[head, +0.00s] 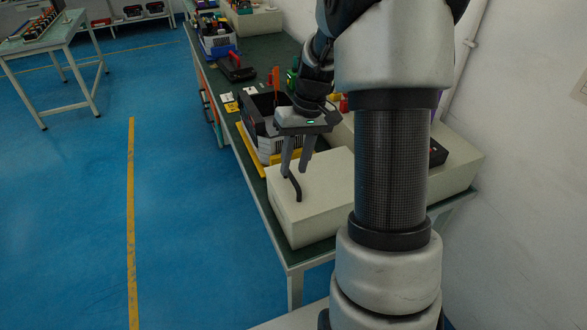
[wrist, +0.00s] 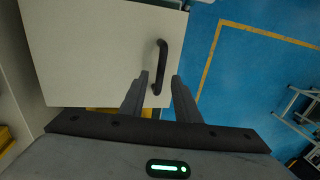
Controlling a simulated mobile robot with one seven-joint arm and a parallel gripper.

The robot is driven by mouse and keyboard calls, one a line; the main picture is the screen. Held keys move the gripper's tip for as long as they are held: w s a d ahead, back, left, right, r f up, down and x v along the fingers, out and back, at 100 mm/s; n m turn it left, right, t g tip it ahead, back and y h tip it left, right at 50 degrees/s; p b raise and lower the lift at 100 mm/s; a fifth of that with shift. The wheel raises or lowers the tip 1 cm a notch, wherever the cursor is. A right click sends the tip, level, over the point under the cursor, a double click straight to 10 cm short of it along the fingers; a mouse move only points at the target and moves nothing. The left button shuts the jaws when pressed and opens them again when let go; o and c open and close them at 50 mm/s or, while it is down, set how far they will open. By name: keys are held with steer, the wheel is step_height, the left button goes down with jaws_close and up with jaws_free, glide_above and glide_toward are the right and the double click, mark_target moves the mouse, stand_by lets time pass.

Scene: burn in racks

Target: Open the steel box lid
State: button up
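The steel box (head: 315,205) is a cream-coloured box at the near end of the green workbench, and its lid is shut. A black bar handle (head: 295,187) stands on the lid near its left edge. In the wrist view the lid (wrist: 95,50) fills the upper left, and the handle (wrist: 161,66) runs up from between the fingertips. My gripper (head: 293,175) is open above the lid at the far end of the handle. In the wrist view my gripper (wrist: 160,78) has one finger on each side of the handle's near end. I cannot tell whether either finger touches it.
Behind the box on the green bench (head: 270,48) are a grey bin (head: 262,110) and yellow edging (head: 250,150). A second cream box (head: 455,165) with a dark device on it stands at the right by the wall.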

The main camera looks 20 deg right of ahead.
steer(key=shift+a+f, duration=0.2)
steer(key=shift+f, duration=0.65)
steer(key=shift+c, duration=0.4)
jaws_close()
